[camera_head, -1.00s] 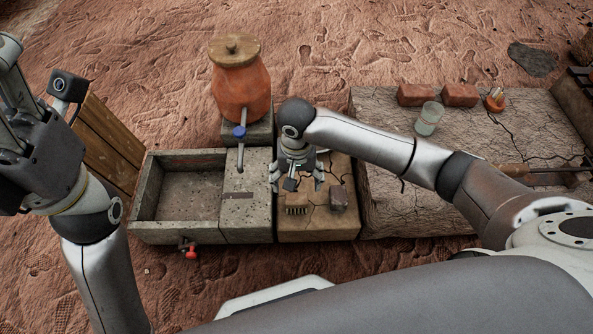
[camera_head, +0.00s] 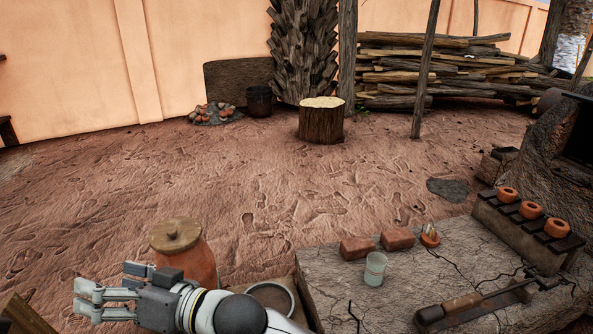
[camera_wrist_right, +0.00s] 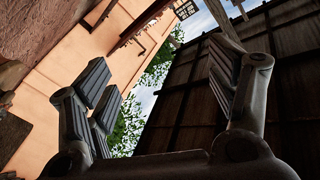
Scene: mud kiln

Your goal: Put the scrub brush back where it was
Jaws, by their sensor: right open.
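The scrub brush does not show in either current view. My right gripper (camera_head: 105,288) is at the lower left of the head view, in front of the clay jar (camera_head: 196,258), with its fingers pointing left. In the right wrist view my right gripper (camera_wrist_right: 162,85) is open, with nothing between its fingers. My left gripper is not in view.
A cracked slab (camera_head: 335,290) at the right bears two bricks (camera_head: 397,239), a glass (camera_head: 375,268) and a long wooden-handled tool (camera_head: 462,304). A rack (camera_head: 515,226) with small clay pots stands behind. The ground beyond is mostly clear, with a stump (camera_head: 321,122).

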